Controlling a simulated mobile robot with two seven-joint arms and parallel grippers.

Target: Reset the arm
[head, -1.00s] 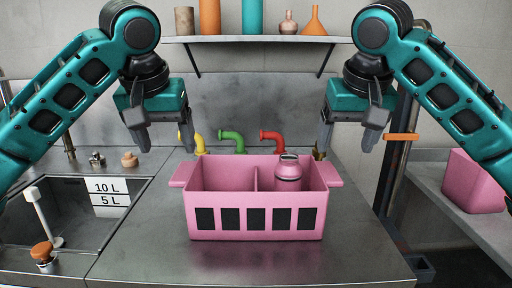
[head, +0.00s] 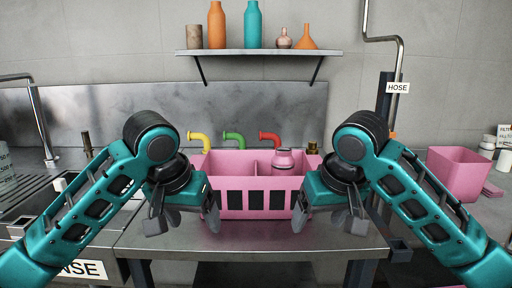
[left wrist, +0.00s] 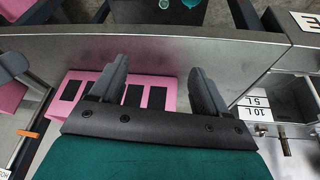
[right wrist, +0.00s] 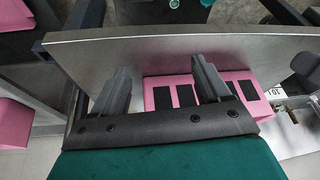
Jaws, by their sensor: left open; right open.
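My left gripper (head: 184,222) is open and empty in front of the left side of the pink crate in the head view. Its fingers also show in the left wrist view (left wrist: 158,88). My right gripper (head: 328,222) is open and empty in front of the crate's right side. Its fingers also show in the right wrist view (right wrist: 160,85). Both grippers hang low, apart from each other, near the counter's front edge (head: 250,253).
The pink crate (head: 257,211) stands on the counter with a pink bottle (head: 283,159) in its right compartment. Yellow (head: 199,140), green (head: 235,138) and red (head: 271,137) pipes are behind it. A shelf (head: 258,52) holds bottles. A pink bin (head: 458,172) stands at the right.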

